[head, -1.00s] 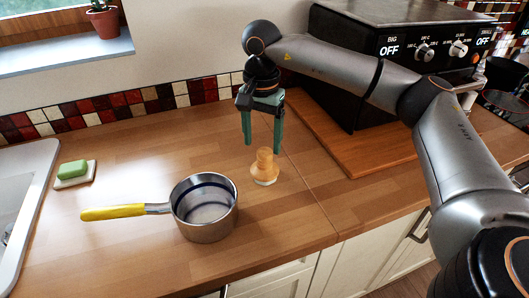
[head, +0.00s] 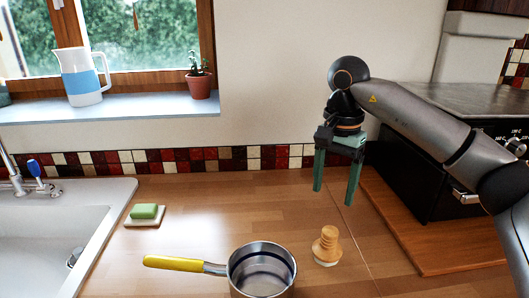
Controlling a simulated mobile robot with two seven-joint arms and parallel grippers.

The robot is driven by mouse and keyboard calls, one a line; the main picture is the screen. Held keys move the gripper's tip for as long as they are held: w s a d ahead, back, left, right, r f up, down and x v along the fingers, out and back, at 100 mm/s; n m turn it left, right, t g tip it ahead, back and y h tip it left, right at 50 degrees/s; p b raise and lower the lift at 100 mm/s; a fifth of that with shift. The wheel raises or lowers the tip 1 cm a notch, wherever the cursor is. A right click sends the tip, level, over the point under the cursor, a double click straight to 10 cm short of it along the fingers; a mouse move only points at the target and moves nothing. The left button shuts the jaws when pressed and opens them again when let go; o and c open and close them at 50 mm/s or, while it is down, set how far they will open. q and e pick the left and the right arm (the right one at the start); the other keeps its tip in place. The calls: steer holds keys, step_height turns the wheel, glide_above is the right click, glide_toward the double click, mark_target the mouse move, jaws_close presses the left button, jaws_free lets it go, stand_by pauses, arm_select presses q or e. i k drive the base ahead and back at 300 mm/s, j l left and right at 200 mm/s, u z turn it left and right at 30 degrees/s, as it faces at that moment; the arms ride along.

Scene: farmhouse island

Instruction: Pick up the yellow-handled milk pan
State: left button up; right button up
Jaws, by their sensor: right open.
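The milk pan (head: 262,271) is a steel pot with a yellow handle (head: 174,263) pointing left. It stands upright on the wooden counter at the bottom middle of the head view, its base cut off by the picture's lower edge. It looks empty. My right gripper (head: 336,198) points down with its two green fingers apart and nothing between them. It is above the counter, to the right of and beyond the pan, not touching it. My left gripper is not in view.
A small wooden knobbed item (head: 327,245) stands just right of the pan. A green soap bar (head: 144,211) on a dish lies near the sink (head: 100,200). A black oven (head: 430,170) stands on a wooden board at right. A jug (head: 82,80) and potted plant (head: 198,82) are on the windowsill.

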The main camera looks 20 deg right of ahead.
mark_target(259, 269)
steer(key=k, duration=1)
